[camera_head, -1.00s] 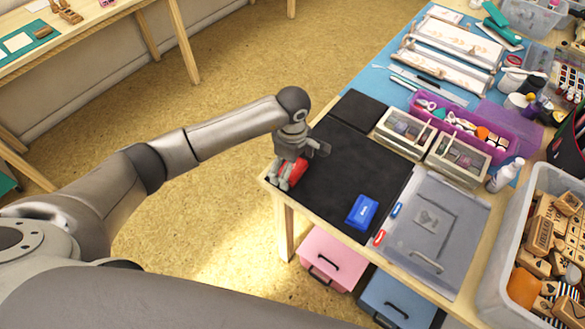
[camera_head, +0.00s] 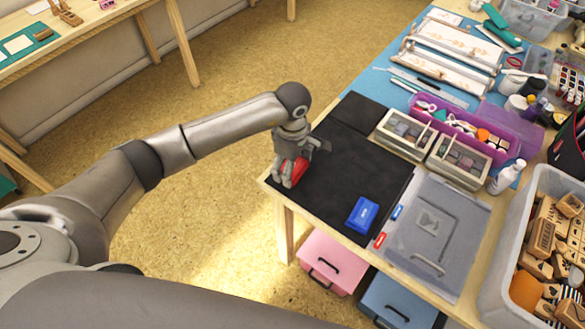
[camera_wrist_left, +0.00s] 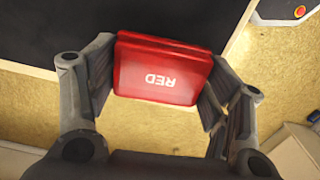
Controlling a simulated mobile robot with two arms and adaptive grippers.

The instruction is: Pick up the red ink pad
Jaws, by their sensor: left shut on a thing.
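The red ink pad (camera_wrist_left: 161,72), marked "RED", sits between the two fingers of my left gripper (camera_wrist_left: 165,85) in the left wrist view. The fingers are shut on its sides. In the head view, my left gripper (camera_head: 287,178) is over the left edge of the black mat (camera_head: 338,180), and part of the red ink pad (camera_head: 298,176) shows beside the fingers. I cannot tell exactly how far it is above the mat. A blue ink pad (camera_head: 362,214) lies on the mat to the right. My right gripper is not in view.
A grey tray (camera_head: 470,215) lies right of the mat. Compartment boxes (camera_head: 403,133), a purple bin (camera_head: 485,118), a white bottle (camera_head: 506,177) and a clear bin of wooden stamps (camera_head: 497,270) stand further right. The mat's middle is clear.

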